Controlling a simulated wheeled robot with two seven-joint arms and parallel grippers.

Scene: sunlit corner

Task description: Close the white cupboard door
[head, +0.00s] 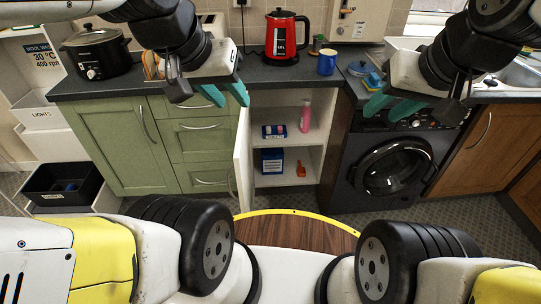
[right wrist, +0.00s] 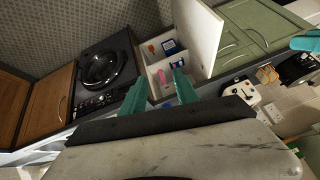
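The white cupboard door (head: 243,158) stands open, swung out at the left side of the cupboard and seen nearly edge-on. In the right wrist view its broad white face (right wrist: 194,38) shows. The open cupboard (head: 318,128) holds items on two shelves. My left gripper (head: 230,95) is open and empty, with teal fingers apart, above the counter edge near the door's top. My right gripper (head: 389,106) is open and empty in front of the washing machine's top; its spread fingers also show in the right wrist view (right wrist: 161,82). Neither gripper touches the door, as far as I can tell.
A black washing machine (head: 390,168) stands right of the cupboard, green drawers (head: 200,135) left. A red kettle (head: 283,36), blue mug (head: 326,62) and slow cooker (head: 97,52) stand on the dark counter. A pink bottle (head: 305,116) and boxes are inside the cupboard.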

